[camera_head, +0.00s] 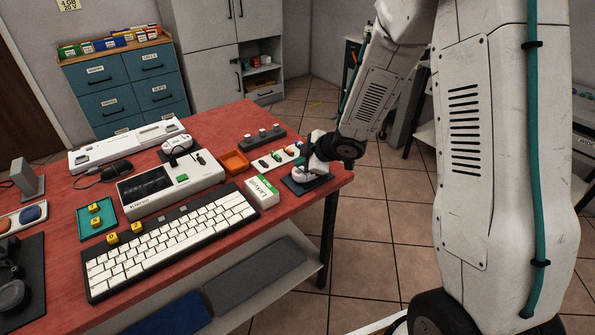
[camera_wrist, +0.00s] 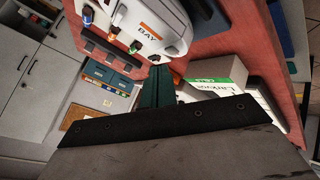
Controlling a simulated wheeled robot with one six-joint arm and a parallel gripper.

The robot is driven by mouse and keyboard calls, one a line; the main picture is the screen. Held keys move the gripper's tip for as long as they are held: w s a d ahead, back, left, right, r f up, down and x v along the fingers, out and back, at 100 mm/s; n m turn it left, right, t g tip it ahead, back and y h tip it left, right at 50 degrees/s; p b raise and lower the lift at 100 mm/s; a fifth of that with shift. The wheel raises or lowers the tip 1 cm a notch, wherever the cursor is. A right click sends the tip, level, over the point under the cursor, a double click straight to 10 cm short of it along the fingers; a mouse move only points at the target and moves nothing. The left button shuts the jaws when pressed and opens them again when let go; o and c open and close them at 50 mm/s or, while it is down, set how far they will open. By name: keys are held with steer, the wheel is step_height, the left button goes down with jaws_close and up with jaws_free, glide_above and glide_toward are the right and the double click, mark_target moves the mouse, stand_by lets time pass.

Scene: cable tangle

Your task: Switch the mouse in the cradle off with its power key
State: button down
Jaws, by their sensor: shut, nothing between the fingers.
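A small white rounded thing (camera_head: 179,144), which looks like the mouse, sits on a dark base behind the beige console; I cannot make out its key. A white key strip (camera_head: 286,154) with coloured pieces lies at the desk's right side. My gripper (camera_head: 303,168) is low over the dark pad at the desk's right end, far to the right of the mouse. Its dark green fingers (camera_wrist: 158,72) are shut and empty, beside the strip. What lies beneath the gripper is partly hidden.
A white box with a green end (camera_head: 262,192) stands left of my gripper. An orange tray (camera_head: 233,162), a dark knob block (camera_head: 262,136), a beige console (camera_head: 170,185), a keyboard (camera_head: 172,236) and a black mouse (camera_head: 117,170) crowd the red desk.

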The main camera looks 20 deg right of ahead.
mark_target(301, 173)
stand_by(0.3)
steer(key=shift+f, duration=0.45)
steer(key=shift+f, duration=0.4)
stand_by(0.4)
steer(key=shift+r, duration=0.9)
steer(key=shift+r, duration=3)
